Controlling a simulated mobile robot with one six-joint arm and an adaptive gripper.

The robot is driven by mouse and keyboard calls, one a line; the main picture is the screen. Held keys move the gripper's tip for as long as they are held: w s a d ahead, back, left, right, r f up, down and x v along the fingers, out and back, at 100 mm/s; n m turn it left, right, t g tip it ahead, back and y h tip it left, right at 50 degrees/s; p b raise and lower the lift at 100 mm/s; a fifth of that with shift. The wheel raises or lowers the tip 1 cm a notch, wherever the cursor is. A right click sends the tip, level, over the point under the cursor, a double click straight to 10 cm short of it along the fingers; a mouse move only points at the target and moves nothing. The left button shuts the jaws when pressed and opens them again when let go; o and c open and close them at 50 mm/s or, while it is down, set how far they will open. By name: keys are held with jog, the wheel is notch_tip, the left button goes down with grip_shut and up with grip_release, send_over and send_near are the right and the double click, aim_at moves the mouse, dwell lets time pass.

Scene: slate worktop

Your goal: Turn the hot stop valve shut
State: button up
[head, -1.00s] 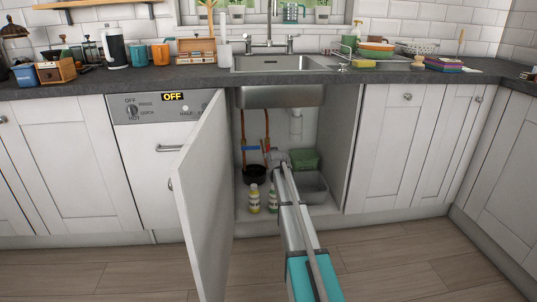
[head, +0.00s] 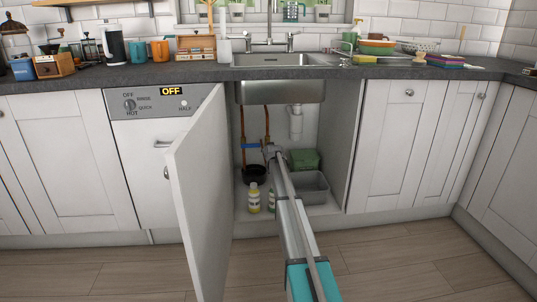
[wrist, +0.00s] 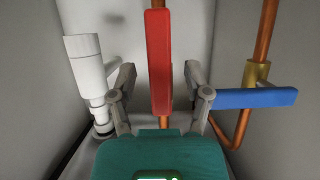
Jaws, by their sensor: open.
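The red lever (wrist: 160,48) of the hot stop valve is in the wrist view, lying in line with its copper pipe (wrist: 158,5). My open gripper (wrist: 160,74) has one finger on each side of the red lever, with a gap showing on both sides. In the head view my gripper (head: 269,150) is inside the open sink cupboard at the copper pipes, and the red lever cannot be made out there. A blue lever (wrist: 255,98) stands across the other copper pipe (wrist: 266,35), close beside one finger. It also shows in the head view (head: 250,146).
A white waste trap (wrist: 86,65) stands at the left in the wrist view. The cupboard door (head: 200,190) is swung open at the left. Bottles (head: 254,197), a dark pot (head: 254,174), a grey tub (head: 313,187) and a green box (head: 303,159) are on the cupboard floor.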

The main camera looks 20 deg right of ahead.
jog(key=shift+w+d+f, duration=0.1)
jog(key=shift+w+f, duration=0.05)
jog(key=shift+w, duration=0.25)
grip_shut()
